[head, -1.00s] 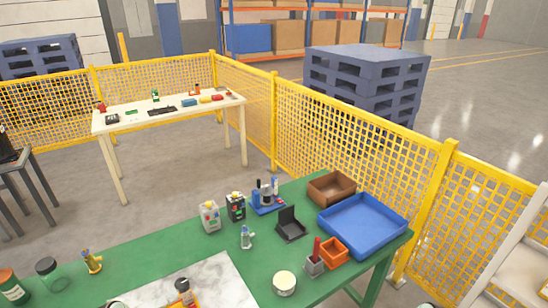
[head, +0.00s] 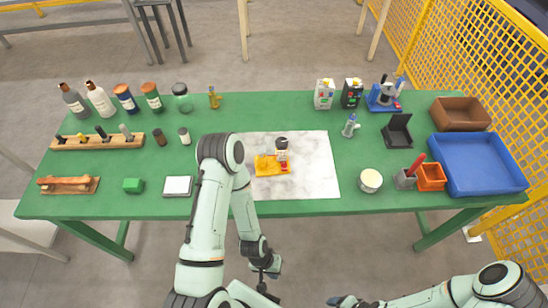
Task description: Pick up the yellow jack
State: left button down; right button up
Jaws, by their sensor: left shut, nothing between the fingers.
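A small upright yellow object (head: 214,97), which looks like the yellow jack, stands near the back edge of the green table, left of centre. A similar grey-blue one (head: 350,125) stands right of the marble slab. My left gripper (head: 263,286) is shut and empty, low in front of the table's near edge and well away from the yellow jack. My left arm's raised elbow hides part of the table and the slab's left side. My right gripper (head: 341,301) is only partly in view at the bottom edge; its fingers are unclear.
The green table (head: 370,205) has a marble slab (head: 318,175) with a yellow-orange piece (head: 267,165). A lidded jar (head: 181,98) stands left of the jack. Cartons (head: 324,93), a blue tray (head: 478,163) and a brown box (head: 460,113) are at right. Yellow fencing (head: 470,50) runs behind.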

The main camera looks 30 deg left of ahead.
aim_at(265, 166)
jog(key=k+u, duration=0.15)
jog(key=u, duration=0.55)
